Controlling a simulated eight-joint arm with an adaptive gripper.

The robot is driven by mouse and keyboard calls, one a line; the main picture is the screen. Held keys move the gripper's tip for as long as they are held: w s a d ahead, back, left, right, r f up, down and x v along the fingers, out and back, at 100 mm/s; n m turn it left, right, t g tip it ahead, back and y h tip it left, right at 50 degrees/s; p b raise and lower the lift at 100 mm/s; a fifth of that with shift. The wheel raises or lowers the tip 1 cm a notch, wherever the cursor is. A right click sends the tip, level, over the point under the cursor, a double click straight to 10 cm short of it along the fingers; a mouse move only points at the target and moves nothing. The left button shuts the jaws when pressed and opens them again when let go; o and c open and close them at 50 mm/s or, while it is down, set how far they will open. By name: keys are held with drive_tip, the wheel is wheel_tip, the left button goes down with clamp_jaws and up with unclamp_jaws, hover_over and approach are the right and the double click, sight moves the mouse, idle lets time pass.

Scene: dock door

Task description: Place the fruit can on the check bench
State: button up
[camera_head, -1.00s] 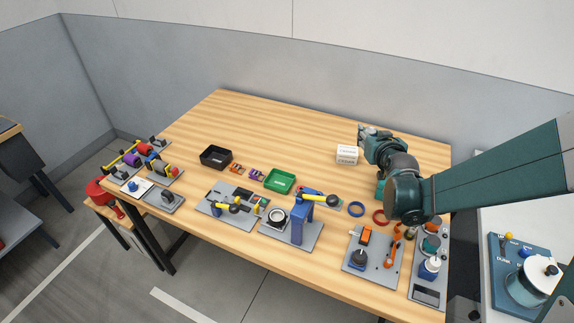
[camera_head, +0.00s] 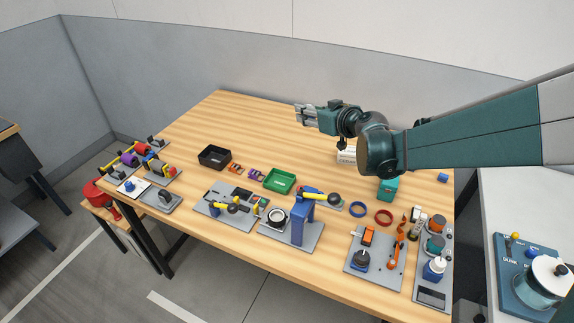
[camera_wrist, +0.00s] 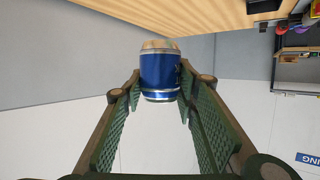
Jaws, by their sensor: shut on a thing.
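My gripper (camera_head: 303,115) is raised above the back of the wooden table, pointing left in the head view. In the wrist view it is shut on a blue can (camera_wrist: 160,72) with silver rims, held between the two fingertips. The can cannot be made out in the head view, and its label is too small to read. No surface is marked as the check bench; I cannot tell which one it is.
The large wooden table (camera_head: 210,120) has free room at its back left. A black tray (camera_head: 214,157), a green tray (camera_head: 280,180) and several fixtures stand along the front. A white box (camera_head: 347,155) is partly hidden behind my arm. A white counter (camera_head: 490,205) stands at right.

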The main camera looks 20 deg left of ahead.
drive_tip(key=shift+s+a+r, duration=0.15)
drive_tip(key=shift+a+r, duration=0.05)
drive_tip(key=shift+a, duration=0.2)
drive_tip(key=shift+s+a+r, duration=0.1)
drive_tip(key=shift+a+r, duration=0.1)
drive_tip(key=shift+a, duration=0.2)
drive_tip(key=shift+a+f, duration=0.1)
drive_tip(key=shift+f, duration=0.05)
hover_over(300, 167)
wheel_tip(300, 167, down, 11)
drive_tip(key=shift+w, duration=0.1)
drive_tip(key=shift+f+b, duration=0.9)
drive_tip(key=shift+f, duration=2.15)
drive_tip(key=shift+f+b, duration=0.45)
drive_tip(key=shift+f, duration=1.4)
drive_tip(key=shift+f, duration=0.15)
drive_tip(key=o, duration=1.1)
drive_tip(key=shift+c, duration=0.2)
